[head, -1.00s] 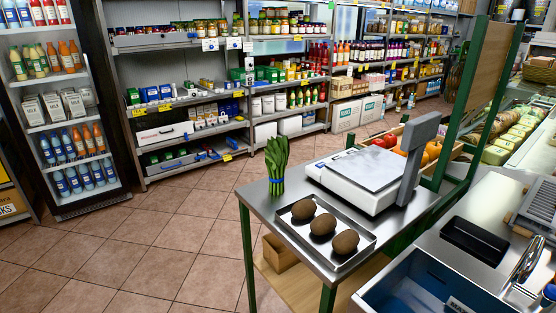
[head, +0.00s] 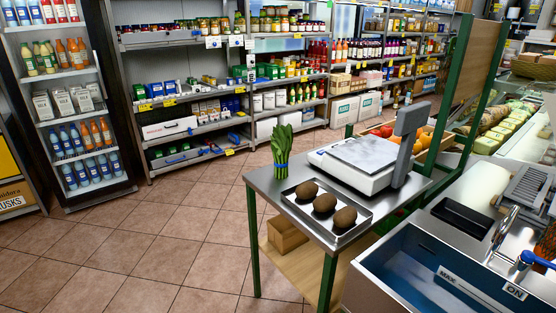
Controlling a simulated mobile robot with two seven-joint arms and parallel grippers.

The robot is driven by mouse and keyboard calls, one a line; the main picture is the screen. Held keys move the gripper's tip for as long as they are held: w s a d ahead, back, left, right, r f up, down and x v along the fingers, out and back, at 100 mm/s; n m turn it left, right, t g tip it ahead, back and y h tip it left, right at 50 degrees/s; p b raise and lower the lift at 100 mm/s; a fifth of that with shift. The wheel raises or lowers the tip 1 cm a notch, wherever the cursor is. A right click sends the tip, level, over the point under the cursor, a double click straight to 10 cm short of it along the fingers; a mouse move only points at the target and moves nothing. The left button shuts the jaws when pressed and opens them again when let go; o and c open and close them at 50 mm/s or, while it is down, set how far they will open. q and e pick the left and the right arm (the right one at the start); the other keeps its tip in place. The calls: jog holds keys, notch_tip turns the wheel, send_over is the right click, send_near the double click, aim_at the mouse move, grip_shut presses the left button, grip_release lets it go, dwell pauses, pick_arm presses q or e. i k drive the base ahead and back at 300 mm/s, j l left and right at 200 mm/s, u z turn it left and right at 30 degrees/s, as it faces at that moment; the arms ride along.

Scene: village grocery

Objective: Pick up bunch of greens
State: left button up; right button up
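The bunch of greens (head: 281,150) stands upright at the far left corner of the steel table (head: 268,184), with a blue band around its stems. It is just behind a metal tray (head: 362,219) and left of a white scale (head: 345,172). Nothing hides the bunch. Neither of my grippers shows in the head view.
The tray holds three brown, round items (head: 325,203). The scale has a raised display post (head: 408,140). A blue sink (head: 425,275) is at the front right. Open tiled floor (head: 160,245) lies left of the table. Shelves (head: 190,120) and a drinks fridge (head: 75,110) line the back.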

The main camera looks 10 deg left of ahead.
aim_at(281, 140)
jog(key=j, duration=0.25)
jog(key=i+j+z, duration=0.2)
jog(key=j, duration=0.25)
jog(key=i+j, duration=0.25)
jog(key=j, duration=0.15)
jog(key=i+j+z, duration=0.15)
jog(key=j, duration=0.2)
jog(key=i+j, duration=0.2)
jog(key=j, duration=0.2)
jog(key=i+j+z, duration=0.15)
jog(key=j, duration=0.25)
jog(key=i+j, duration=0.15)
jog(key=j, duration=0.25)
jog(key=i+j+z, duration=0.15)
jog(key=j, duration=0.3)
